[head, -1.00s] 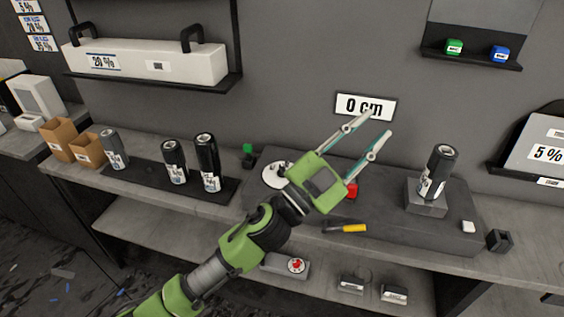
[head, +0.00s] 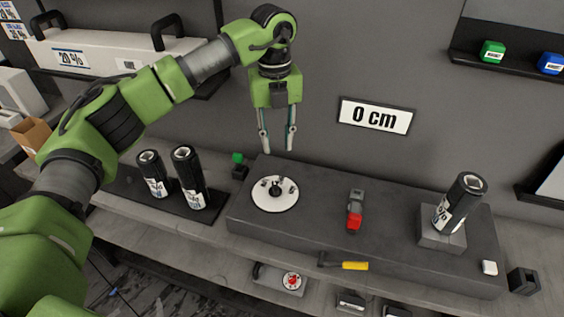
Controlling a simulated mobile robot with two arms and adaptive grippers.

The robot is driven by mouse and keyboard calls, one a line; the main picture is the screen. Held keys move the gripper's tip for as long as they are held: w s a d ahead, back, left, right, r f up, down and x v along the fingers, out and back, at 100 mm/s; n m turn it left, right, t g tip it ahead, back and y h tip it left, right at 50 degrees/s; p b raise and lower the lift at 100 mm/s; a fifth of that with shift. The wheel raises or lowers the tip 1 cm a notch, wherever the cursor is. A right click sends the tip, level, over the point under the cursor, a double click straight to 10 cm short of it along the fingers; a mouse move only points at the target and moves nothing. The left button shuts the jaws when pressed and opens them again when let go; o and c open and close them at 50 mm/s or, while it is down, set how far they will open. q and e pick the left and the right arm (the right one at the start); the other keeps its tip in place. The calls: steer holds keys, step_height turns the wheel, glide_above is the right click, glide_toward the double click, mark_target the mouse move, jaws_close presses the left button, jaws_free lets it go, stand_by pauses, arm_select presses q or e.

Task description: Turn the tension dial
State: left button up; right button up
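A round white dial (head: 275,206) with a black knob in its centre lies on the left part of the dark grey bench block. It looks like the tension dial. My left gripper (head: 277,149) points straight down, its two thin fingers apart with nothing between them. It hangs above and just behind the dial in the picture and does not appear to touch it. My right gripper is out of view.
Two dark rolls (head: 189,177) stand left.

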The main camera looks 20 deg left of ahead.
arm_select(q)
steer(key=p, duration=0.2)
glide_above(275, 183)
steer(key=f, duration=0.2)
steer(key=s+f, duration=0.1)
steer(key=f, duration=0.1)
steer(key=shift+a+f, duration=0.15)
steer(key=f, duration=0.2)
steer(key=w+f+p, duration=0.1)
steer(key=f, duration=0.1)
step_height(275, 183, down, 3)
steer(key=shift+r+p, duration=0.2)
steer(key=shift+p, duration=0.25)
steer(key=shift+s+f, duration=0.1)
steer(key=shift+f, duration=0.7)
steer(key=shift+c, duration=0.2)
jaws_close()
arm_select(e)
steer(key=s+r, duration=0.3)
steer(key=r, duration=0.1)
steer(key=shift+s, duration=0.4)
